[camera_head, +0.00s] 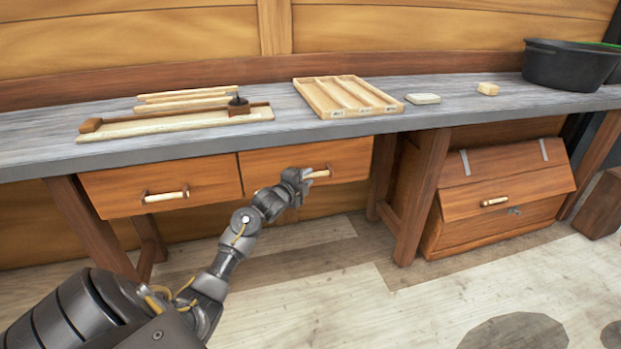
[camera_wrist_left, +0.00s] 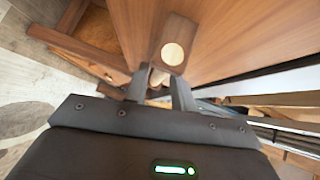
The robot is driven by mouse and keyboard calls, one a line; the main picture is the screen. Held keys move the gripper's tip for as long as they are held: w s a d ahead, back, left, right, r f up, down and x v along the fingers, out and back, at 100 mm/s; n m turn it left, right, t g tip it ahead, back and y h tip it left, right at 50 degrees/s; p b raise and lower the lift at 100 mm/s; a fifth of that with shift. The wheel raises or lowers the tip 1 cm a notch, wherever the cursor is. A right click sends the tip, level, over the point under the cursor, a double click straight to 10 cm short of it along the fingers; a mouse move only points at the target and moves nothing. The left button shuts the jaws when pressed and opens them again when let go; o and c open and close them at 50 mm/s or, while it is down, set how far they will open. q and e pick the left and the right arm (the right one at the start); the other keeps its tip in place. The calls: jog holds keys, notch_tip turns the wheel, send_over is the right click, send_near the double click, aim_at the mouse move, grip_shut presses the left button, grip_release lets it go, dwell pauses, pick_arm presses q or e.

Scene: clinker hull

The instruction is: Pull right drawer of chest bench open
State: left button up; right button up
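The chest bench has two wooden drawers under its grey top. The right drawer (camera_head: 345,158) looks closed, its front in line with the left drawer (camera_head: 205,180). Its handle (camera_head: 321,173) is a pale round bar on dark posts. My left gripper (camera_head: 306,176) is at this handle and hides part of it. In the left wrist view the handle (camera_wrist_left: 172,53) shows from its end, and its bar runs between the two fingers (camera_wrist_left: 159,84). The fingers sit close on both sides of the bar and look shut on it. My right gripper is in neither view.
On the bench top lie a divided wooden tray (camera_head: 347,97), a board with a dark knob (camera_head: 180,122), small blocks (camera_head: 423,99) and a black tub (camera_head: 568,66). A wooden chest (camera_head: 500,197) stands below at right, beyond a bench leg (camera_head: 422,195). The floor in front is clear.

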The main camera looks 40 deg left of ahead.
pick_arm(q)
jog(key=shift+x, duration=1.3)
jog(key=shift+c, duration=0.5)
grip_shut()
